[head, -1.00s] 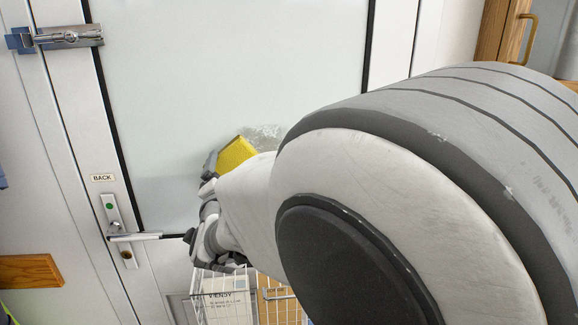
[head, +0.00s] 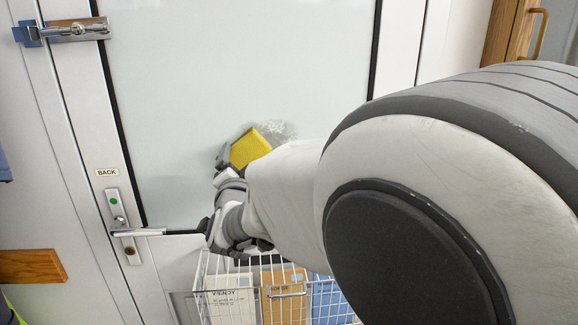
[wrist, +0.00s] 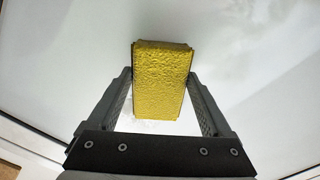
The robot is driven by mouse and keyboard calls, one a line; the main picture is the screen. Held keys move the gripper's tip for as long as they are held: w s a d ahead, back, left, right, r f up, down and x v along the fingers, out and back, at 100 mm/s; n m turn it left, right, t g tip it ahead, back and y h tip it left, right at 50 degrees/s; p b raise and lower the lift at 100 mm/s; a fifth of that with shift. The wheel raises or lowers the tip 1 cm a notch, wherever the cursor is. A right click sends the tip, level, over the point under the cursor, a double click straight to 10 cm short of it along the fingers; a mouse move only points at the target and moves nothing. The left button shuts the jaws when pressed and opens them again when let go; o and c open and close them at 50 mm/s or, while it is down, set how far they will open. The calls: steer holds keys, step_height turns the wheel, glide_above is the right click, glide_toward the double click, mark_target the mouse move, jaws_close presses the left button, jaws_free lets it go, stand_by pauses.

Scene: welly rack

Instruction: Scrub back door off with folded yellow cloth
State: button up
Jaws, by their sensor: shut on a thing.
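The back door has a large pale glass panel (head: 190,90) with a dark seal around it and a "BACK" label (head: 107,172) on its frame. A whitish-grey smudge (head: 278,130) shows on the lower part of the panel, partly hidden by the cloth and my arm. My gripper (wrist: 160,95) is shut on the folded yellow cloth (wrist: 162,75), with one finger on each side. The cloth also shows in the head view (head: 250,148), at the panel just left of the smudge. I cannot tell whether it touches the glass.
A white wire basket (head: 285,296) with boxes is below my arm. A metal bolt (head: 75,30) is at upper left. The upper panel is clear.

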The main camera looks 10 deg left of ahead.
steer(key=shift+w+d+b, duration=0.15)
steer(key=shift+d+b, duration=0.35)
steer(key=shift+d, duration=0.5)
steer(key=w+d+b, duration=0.2)
steer(key=d+b, duration=0.7)
steer(key=d, duration=0.1)
steer(key=shift+w, duration=0.25)
steer(key=shift+w+a+f, duration=0.1)
